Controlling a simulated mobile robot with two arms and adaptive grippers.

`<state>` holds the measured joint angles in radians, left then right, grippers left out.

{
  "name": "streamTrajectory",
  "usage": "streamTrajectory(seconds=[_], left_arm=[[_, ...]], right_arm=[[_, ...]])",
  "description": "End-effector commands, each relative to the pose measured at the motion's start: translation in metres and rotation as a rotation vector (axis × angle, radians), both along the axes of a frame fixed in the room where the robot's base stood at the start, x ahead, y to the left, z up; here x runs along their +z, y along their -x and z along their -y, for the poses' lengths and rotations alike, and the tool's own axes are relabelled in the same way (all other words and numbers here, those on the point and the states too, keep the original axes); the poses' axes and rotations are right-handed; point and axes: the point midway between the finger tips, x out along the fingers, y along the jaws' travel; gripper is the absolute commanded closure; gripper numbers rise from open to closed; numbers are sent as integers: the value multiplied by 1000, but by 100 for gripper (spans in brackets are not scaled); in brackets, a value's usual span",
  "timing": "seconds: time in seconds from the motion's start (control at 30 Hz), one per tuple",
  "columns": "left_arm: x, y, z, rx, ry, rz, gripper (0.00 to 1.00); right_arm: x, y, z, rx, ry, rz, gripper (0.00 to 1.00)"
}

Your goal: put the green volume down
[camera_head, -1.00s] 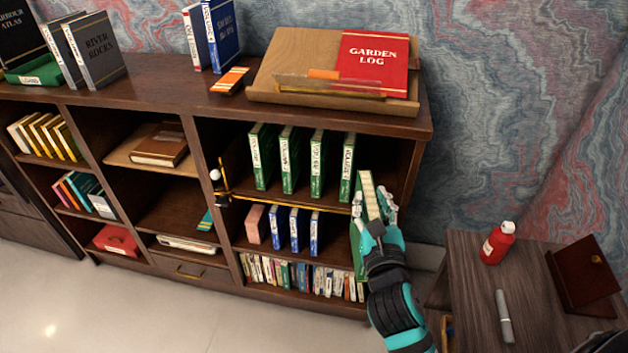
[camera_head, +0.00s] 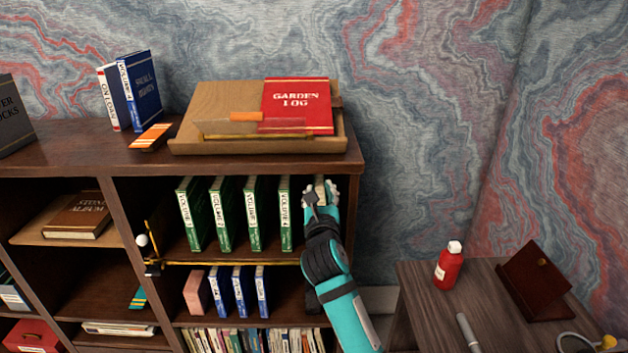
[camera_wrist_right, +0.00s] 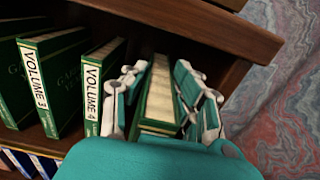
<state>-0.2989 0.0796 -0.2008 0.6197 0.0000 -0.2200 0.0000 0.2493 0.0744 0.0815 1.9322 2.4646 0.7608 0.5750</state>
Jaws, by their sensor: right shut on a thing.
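My right gripper (camera_head: 321,194) is at the right end of the upper right shelf compartment. It is shut on a green volume, of which only a bit shows in the head view. In the right wrist view the green volume (camera_wrist_right: 158,97) is upright between the fingers (camera_wrist_right: 165,92), its cream page edges facing the camera. It is just right of the green book marked Volume 4 (camera_head: 285,212), with a gap between them. Whether its bottom touches the shelf is hidden. My left gripper is not in view.
Several green volumes (camera_head: 222,213) stand upright left of the held one, spines out. A brass rail (camera_head: 232,263) runs along the shelf's front edge. The right side panel (camera_head: 353,210) is close to my gripper. The board above is low over it. Blue books (camera_head: 240,290) stand below.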

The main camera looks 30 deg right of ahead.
Motion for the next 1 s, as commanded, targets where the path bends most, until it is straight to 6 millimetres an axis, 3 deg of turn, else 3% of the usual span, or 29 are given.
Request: streamTrajectory(seconds=[0.1, 0.3, 0.87, 1.0], left_arm=[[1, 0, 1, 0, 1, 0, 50], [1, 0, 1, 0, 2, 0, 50], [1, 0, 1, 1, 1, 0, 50], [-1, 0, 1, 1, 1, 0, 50]], right_arm=[[4, -25, 16, -2, 5, 4, 100], [3, -50, 30, 0, 4, 5, 100], [3, -84, 51, 0, 4, 6, 100], [-8, -83, 50, 1, 2, 3, 100]])
